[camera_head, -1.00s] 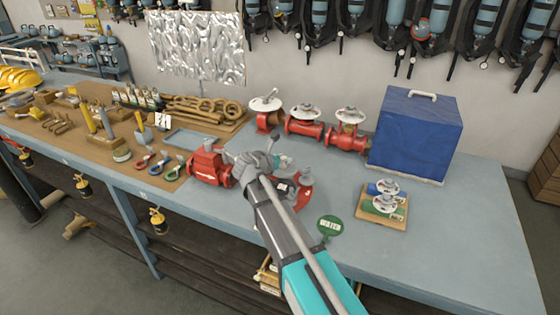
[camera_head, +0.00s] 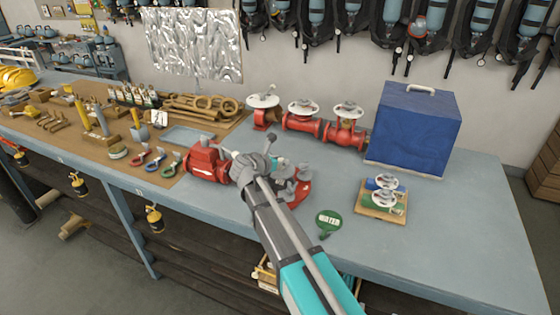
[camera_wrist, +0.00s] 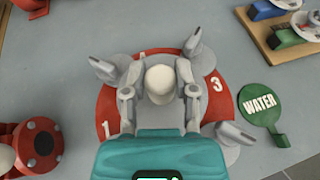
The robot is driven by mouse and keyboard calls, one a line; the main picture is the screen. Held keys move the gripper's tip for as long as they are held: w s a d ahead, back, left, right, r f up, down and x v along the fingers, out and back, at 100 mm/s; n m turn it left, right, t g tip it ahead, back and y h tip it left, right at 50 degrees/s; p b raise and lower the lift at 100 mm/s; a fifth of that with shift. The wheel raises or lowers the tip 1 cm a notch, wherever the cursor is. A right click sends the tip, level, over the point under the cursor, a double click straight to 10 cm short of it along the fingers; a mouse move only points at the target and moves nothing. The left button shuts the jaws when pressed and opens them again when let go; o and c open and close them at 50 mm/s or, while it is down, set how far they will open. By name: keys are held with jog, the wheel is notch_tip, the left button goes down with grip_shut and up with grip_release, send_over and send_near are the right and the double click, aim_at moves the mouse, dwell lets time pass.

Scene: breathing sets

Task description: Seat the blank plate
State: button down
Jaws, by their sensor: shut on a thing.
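My gripper (camera_wrist: 160,100) is shut on a pale rounded knob (camera_wrist: 160,84), with one finger on each side. The knob is above the middle of a red round flange (camera_wrist: 112,98) marked with white numbers, 1 and 3 among them. I take the knob to be the blank plate's handle; my gripper hides most of the plate, and I cannot tell whether it touches the flange. Several grey clamp-like pieces (camera_wrist: 196,38) stand around the flange rim. In the head view the red flange (camera_head: 304,190) is partly behind my arm, on the blue-grey bench.
A green WATER tag (camera_head: 328,220) lies right of the flange. A red valve body (camera_head: 205,163) stands to the left. Red valves with handwheels (camera_head: 303,122), a blue covered box (camera_head: 414,130) and a small board with two valves (camera_head: 382,210) stand behind and right. The bench's front right is clear.

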aim_at(281, 172)
jog(key=shift+f+b, duration=1.2)
jog(key=shift+f, duration=0.25)
jog(key=shift+f+b, duration=1.2)
dwell(1.4)
jog(key=shift+c, duration=1.6)
grip_release()
jog(key=shift+r, duration=0.2)
notch_tip(281, 172, up, 8)
jog(key=p, duration=0.8)
jog(key=shift+f, duration=0.1)
jog(key=shift+d, duration=0.1)
